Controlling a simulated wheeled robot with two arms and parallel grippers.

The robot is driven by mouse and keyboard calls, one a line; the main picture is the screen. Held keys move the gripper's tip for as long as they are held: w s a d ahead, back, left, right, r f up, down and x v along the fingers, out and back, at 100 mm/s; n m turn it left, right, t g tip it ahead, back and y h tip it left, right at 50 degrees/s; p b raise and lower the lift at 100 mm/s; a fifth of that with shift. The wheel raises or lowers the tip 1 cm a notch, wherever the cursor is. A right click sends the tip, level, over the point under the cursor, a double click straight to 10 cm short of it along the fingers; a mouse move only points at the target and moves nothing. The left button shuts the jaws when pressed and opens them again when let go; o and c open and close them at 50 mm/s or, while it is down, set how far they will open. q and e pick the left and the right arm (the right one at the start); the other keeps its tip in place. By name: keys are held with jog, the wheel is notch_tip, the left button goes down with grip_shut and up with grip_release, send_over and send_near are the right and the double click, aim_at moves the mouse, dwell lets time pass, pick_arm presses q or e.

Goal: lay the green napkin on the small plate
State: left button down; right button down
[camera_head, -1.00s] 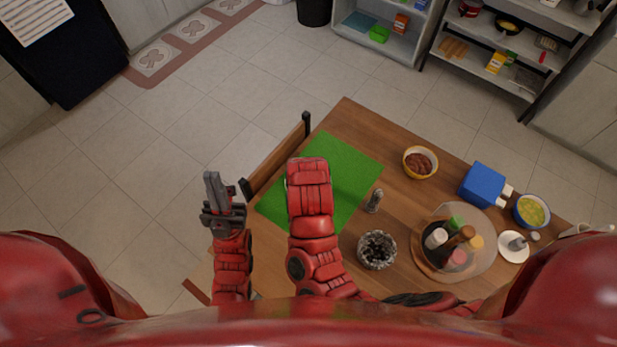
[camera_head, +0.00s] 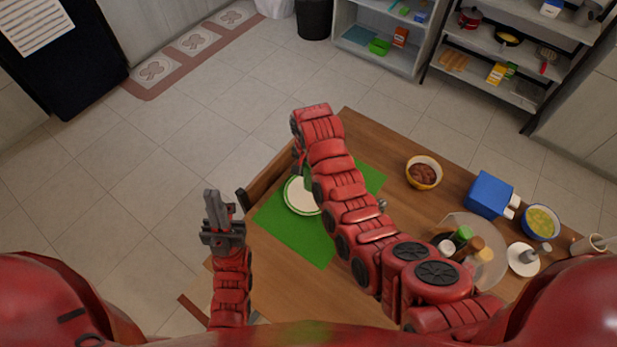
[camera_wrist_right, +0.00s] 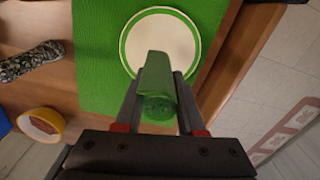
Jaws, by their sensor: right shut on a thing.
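The small plate (camera_head: 301,196), white with a green rim, lies on a green placemat (camera_head: 275,222). It also shows in the right wrist view (camera_wrist_right: 160,25). The green napkin (camera_wrist_right: 157,72), folded or rolled, is between the fingers of my right gripper (camera_wrist_right: 157,90). The gripper is shut on it, and its free end overlaps the plate in that view; I cannot tell whether they touch. In the head view my right arm hides most of that gripper and part of the plate. My left gripper (camera_head: 218,208) looks shut and empty, left of the table.
On the wooden table (camera_head: 385,150) stand a yellow bowl of brown food (camera_head: 424,172), a blue box (camera_head: 489,195), a blue bowl (camera_head: 541,222) and a round holder with several bottles (camera_head: 475,245), partly hidden by my right arm. A chair (camera_head: 262,182) stands at the left edge.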

aim_at(308, 179)
jog(key=shift+f+p, duration=1.15)
jog(key=shift+f, duration=0.65)
jog(key=shift+f, duration=0.1)
jog(key=shift+f+b, duration=0.15)
jog(key=shift+b, duration=0.15)
jog(key=c, duration=0.5)
grip_release()
